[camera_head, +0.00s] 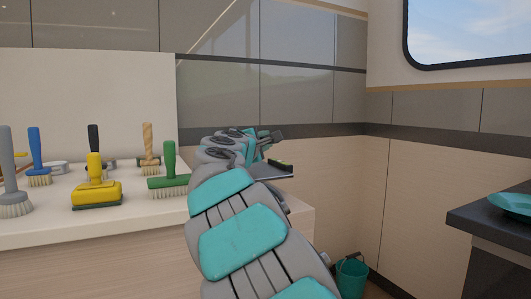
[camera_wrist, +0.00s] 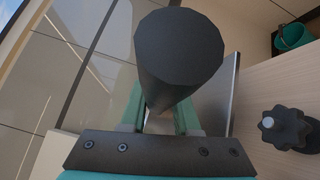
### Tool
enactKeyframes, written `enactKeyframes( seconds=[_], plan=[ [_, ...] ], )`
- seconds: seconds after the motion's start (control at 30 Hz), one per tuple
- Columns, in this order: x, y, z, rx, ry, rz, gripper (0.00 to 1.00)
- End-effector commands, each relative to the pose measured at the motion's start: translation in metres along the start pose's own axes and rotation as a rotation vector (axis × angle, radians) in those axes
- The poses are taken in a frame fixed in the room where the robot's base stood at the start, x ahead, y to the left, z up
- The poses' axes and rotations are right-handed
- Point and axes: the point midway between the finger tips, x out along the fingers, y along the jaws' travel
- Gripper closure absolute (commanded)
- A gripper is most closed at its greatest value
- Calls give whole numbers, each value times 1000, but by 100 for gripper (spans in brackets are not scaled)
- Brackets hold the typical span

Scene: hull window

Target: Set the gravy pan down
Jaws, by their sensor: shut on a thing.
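My gripper (camera_wrist: 162,118) is shut on a thick dark cylinder, which looks like the handle of the gravy pan (camera_wrist: 180,50). The handle points towards the wrist camera and fills the middle of that view. A grey metallic surface (camera_wrist: 222,92) shows behind the right finger; it may be the pan's body, mostly hidden by the handle. In the head view my gripper (camera_head: 264,148) is above the right end of the pale counter (camera_head: 140,222). What it holds there is largely hidden by my arm, so I cannot tell whether it touches the counter.
Several upright brushes, including a yellow one (camera_head: 96,190) and a green one (camera_head: 168,178), stand on the counter's left part. A dark star-shaped knob (camera_wrist: 284,130) is near the gripper. A teal bucket (camera_head: 351,277) is on the floor. A dark counter (camera_head: 490,212) stands at right.

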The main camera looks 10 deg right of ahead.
Motion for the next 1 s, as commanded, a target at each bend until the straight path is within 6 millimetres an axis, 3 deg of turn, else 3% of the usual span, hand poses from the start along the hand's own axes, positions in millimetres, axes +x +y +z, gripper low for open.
enactKeyframes(
  seconds=[0.1, 0.43, 0.7, 1.0],
  plan=[
    [13, -2, -5, -1, 1, -3, 100],
    [26, -2, -9, 1, -2, 0, 100],
    [25, -33, -16, -3, -4, -1, 100],
    [25, -34, -17, 0, -3, -1, 100]
  ],
)
